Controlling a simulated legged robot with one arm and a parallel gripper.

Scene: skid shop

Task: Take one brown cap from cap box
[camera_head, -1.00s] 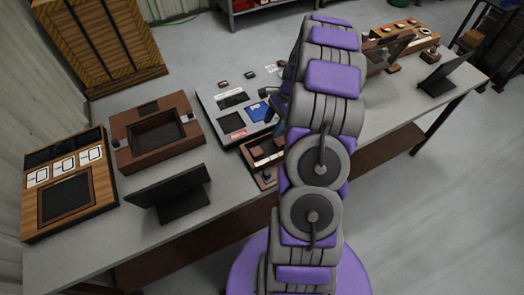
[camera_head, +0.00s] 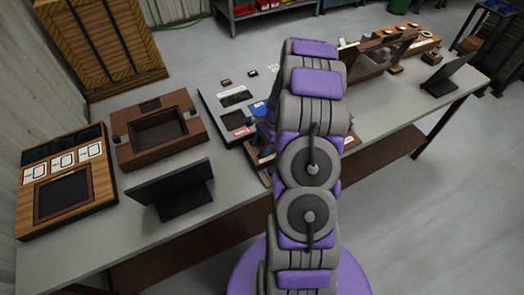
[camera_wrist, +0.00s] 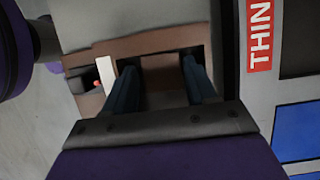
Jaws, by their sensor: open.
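A brown box with compartments (camera_wrist: 140,45), which may be the cap box, lies below my gripper in the wrist view. In the head view a bit of its edge (camera_head: 252,155) shows beside my arm, which hides the rest. My gripper (camera_wrist: 162,88) is open, its two dark fingers apart over the box's larger compartment. Nothing shows between the fingertips. Whether they are inside the compartment or just above it I cannot tell. I cannot make out a brown cap. A small left compartment holds a dark item with a red spot (camera_wrist: 97,84).
A grey panel with a red label (camera_wrist: 259,38) and blue area lies right of the box in the wrist view. On the table (camera_head: 105,215) are a black screen (camera_head: 172,190), a brown tray (camera_head: 155,135) and a wooden card board (camera_head: 65,185).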

